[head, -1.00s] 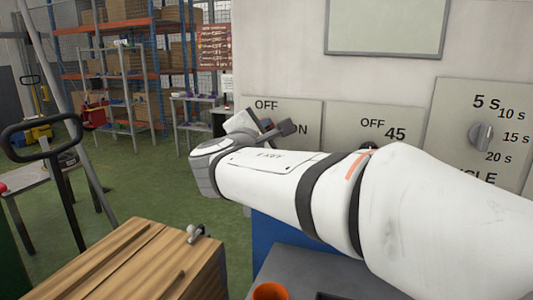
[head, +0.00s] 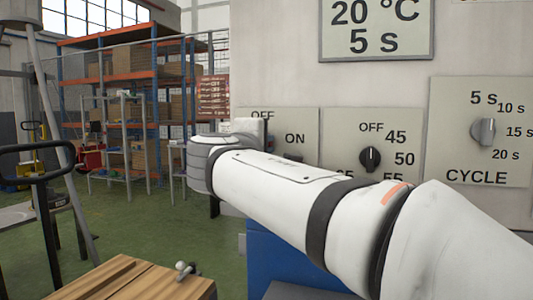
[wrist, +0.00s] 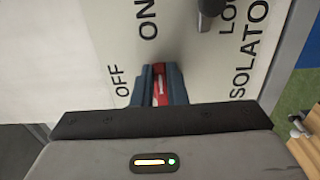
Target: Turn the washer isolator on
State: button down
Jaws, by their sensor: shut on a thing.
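In the wrist view, my gripper (wrist: 160,85) has its two dark blue-grey fingers closed around a red knob (wrist: 160,92) on a pale panel. The panel is lettered OFF on the left, ON above, and ISOLATOR (wrist: 250,50) on the right. The fingers hide much of the knob, so I cannot tell which word it points to. In the head view, the isolator plate (head: 310,122) shows OFF and ON at its upper edge. My wrist and forearm cover its lower left, and the fingertips and knob are hidden there.
To the right are a plate with a black dial (head: 370,158) and a CYCLE plate with a grey dial (head: 484,131). In the wrist view, a dark handle (wrist: 210,8) sticks out above the knob. Green floor lies open behind.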

jog(key=shift+f, duration=0.15)
jog(key=c, duration=1.5)
grip_release()
jog(key=shift+o, duration=0.2)
jog(key=shift+s, duration=0.1)
jog(key=p+v, duration=0.1)
jog(key=v, duration=0.6)
jog(key=shift+s+a, duration=0.15)
jog(key=shift+s, duration=0.15)
jog(key=s+d+f+m+g+p, duration=0.1)
jog(key=d+f+m+g+p, duration=0.2)
jog(key=d+p, duration=0.4)
jog(key=s+d+f+m+g+p, duration=0.2)
jog(key=d+f+g+p, duration=0.1)
jog(key=d+g+p, duration=0.4)
jog(key=s+d+f+m+g+y+p, duration=0.1)
jog(key=s+m+g+y+p, duration=0.1)
jog(key=s+p, duration=0.5)
jog(key=s+d+f+m+g+y+p, duration=0.1)
jog(key=s+f+m+g+y+p, duration=0.1)
jog(key=s+m+y+p, duration=0.2)
jog(key=s+m+p, duration=0.3)
jog(key=p, duration=0.2)
jog(key=shift+d+f, duration=0.3)
jog(key=shift+d, duration=0.1)
